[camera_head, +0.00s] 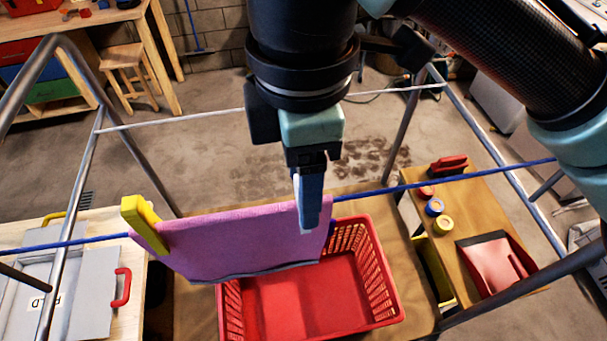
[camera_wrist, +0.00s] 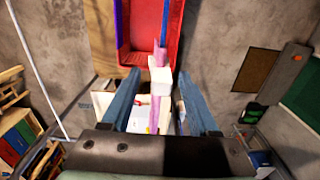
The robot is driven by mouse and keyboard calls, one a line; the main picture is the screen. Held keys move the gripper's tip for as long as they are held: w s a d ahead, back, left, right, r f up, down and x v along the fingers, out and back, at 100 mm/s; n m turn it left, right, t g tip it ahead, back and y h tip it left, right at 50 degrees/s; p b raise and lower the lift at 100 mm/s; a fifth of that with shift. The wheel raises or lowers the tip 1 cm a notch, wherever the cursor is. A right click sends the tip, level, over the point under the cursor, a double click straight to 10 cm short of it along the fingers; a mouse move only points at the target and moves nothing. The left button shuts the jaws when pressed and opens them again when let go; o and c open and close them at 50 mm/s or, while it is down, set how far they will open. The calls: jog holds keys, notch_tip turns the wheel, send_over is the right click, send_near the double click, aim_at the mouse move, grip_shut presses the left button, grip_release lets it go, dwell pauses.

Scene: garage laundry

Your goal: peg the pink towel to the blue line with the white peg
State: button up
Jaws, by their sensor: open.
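The pink towel (camera_head: 235,240) hangs over the blue line (camera_head: 455,173), with a yellow peg (camera_head: 150,226) on its left end. The white peg (camera_wrist: 160,83) sits astride the line and towel near the towel's right end in the wrist view. In the head view only a white sliver of it shows beside my finger. My gripper (camera_head: 309,215) is above the towel's right part, pointing down. In the wrist view its two blue-grey fingers (camera_wrist: 158,105) are open, one on each side of the white peg, with a gap to both. The towel's far face is hidden.
A red basket (camera_head: 380,285) stands below the line. A grey-white line (camera_head: 180,118) runs farther back, between metal rack bars (camera_head: 495,150). A wooden table at right holds small round tins (camera_head: 434,207) and a red dustpan (camera_head: 495,262). A bench with a grey case (camera_head: 85,300) stands at left.

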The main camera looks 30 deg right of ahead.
jog(key=shift+r, duration=0.1)
notch_tip(320, 180, up, 6)
jog(key=p, duration=0.6)
jog(key=shift+p, duration=0.3)
notch_tip(320, 180, up, 7)
